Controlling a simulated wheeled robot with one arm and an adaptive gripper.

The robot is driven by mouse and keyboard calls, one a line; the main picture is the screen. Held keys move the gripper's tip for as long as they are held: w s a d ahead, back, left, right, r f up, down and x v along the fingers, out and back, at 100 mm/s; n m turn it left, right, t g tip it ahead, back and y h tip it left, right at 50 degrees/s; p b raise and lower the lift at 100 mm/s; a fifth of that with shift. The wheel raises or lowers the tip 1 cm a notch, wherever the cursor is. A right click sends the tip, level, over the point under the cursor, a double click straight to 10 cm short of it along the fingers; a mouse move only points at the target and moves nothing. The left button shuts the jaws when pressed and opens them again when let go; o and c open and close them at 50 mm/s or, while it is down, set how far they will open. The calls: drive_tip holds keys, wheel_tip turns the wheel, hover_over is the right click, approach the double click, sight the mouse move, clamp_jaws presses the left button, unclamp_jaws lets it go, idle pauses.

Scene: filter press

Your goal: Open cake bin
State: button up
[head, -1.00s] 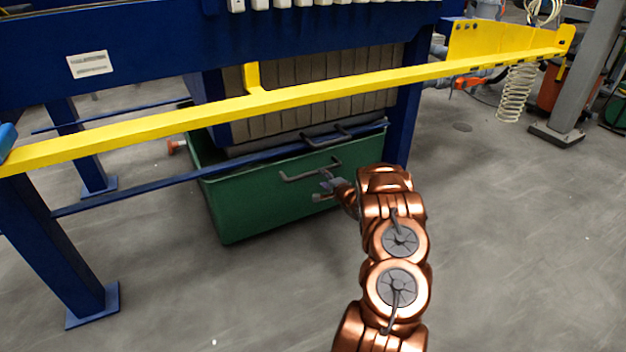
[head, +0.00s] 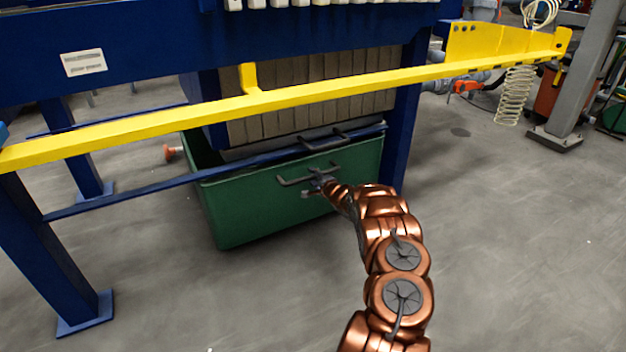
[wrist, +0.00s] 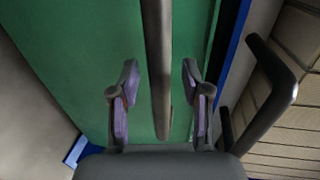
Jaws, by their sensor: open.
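The cake bin (head: 270,205) is a green tub on the floor under the blue press frame. A dark bar handle (head: 296,181) is fixed on its front face near the rim. My gripper (head: 314,186) is at the right part of this handle. In the wrist view the green bin wall (wrist: 85,50) fills the left and middle. The grey handle bar (wrist: 158,70) runs between the two open fingers of my gripper (wrist: 160,90), with a gap on each side. A second dark handle (wrist: 272,90) shows at the right; in the head view it (head: 322,140) sits behind the blue rail.
A blue rail (head: 120,195) crosses in front of the bin's upper edge. A yellow bar (head: 180,119) runs above it. Blue legs (head: 60,260) stand left and right of the bin. The grey floor (head: 500,260) in front and to the right is clear.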

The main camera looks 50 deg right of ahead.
drive_tip(key=shift+w+d+f, duration=0.15)
drive_tip(key=shift+w, duration=0.25)
clamp_jaws()
idle(0.4)
